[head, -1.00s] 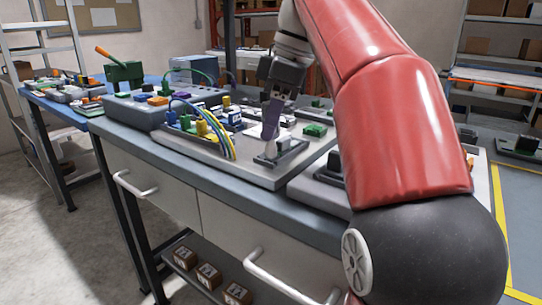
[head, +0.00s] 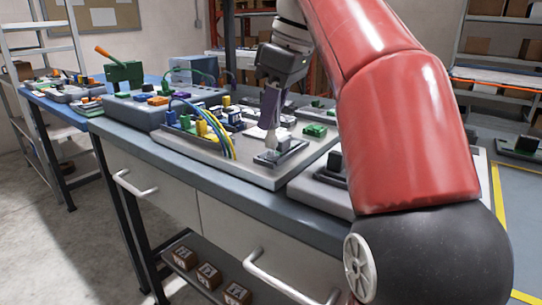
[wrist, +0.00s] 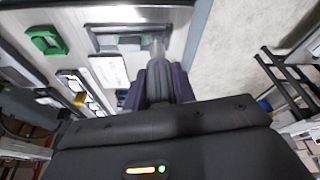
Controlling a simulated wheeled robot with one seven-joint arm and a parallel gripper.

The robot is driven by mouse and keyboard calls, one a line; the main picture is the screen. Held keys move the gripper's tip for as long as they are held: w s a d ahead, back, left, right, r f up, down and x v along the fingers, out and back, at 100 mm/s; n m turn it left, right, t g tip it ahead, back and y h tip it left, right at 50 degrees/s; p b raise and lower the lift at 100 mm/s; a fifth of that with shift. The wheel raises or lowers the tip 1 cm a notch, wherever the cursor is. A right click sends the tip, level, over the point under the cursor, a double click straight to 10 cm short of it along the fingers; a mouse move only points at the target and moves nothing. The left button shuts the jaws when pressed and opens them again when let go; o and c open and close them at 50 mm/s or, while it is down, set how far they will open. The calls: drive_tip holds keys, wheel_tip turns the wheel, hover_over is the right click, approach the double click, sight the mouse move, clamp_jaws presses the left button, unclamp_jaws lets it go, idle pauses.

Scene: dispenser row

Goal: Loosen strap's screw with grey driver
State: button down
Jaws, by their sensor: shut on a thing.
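My gripper (head: 269,122) is shut on the grey driver (head: 272,140), which points down between its purple fingers. In the wrist view my gripper (wrist: 157,88) shows both fingers close around the grey driver (wrist: 157,72). The driver's lower end is over or at the dark plate of the strap (head: 290,152), on the light panel on the bench. In the wrist view the strap (wrist: 108,39) lies just ahead of the driver. The strap's screw is hidden or too small to tell, and I cannot tell whether the driver touches it.
The light panel (head: 250,175) carries a green block (head: 315,130), and blue and yellow cables (head: 218,133) arch at its left. A grey unit (head: 150,115) stands farther left. A dark block (head: 334,162) on another panel stands right of the strap, near my arm.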

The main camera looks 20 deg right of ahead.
drive_tip(key=m+t+h, duration=0.1)
drive_tip(key=m, duration=0.5)
drive_tip(key=shift+s+r, duration=0.1)
drive_tip(key=m+h, duration=0.1)
drive_tip(key=m, duration=0.2)
drive_tip(key=m+h, duration=0.1)
drive_tip(key=m, duration=0.2)
drive_tip(key=shift+a+m, duration=0.15)
drive_tip(key=shift+m, duration=0.15)
drive_tip(key=m+h, duration=0.1)
drive_tip(key=m, duration=0.3)
drive_tip(key=shift+h, duration=0.3)
drive_tip(key=m+g, duration=0.1)
drive_tip(key=m, duration=0.3)
drive_tip(key=shift+h, duration=0.4)
drive_tip(key=shift+f+m+g+h, duration=0.15)
drive_tip(key=shift+m+g, duration=0.05)
drive_tip(key=shift+m, duration=0.6)
drive_tip(key=shift+f+m+g+h, duration=0.15)
drive_tip(key=shift+m+g, duration=0.05)
drive_tip(key=shift+m, duration=0.6)
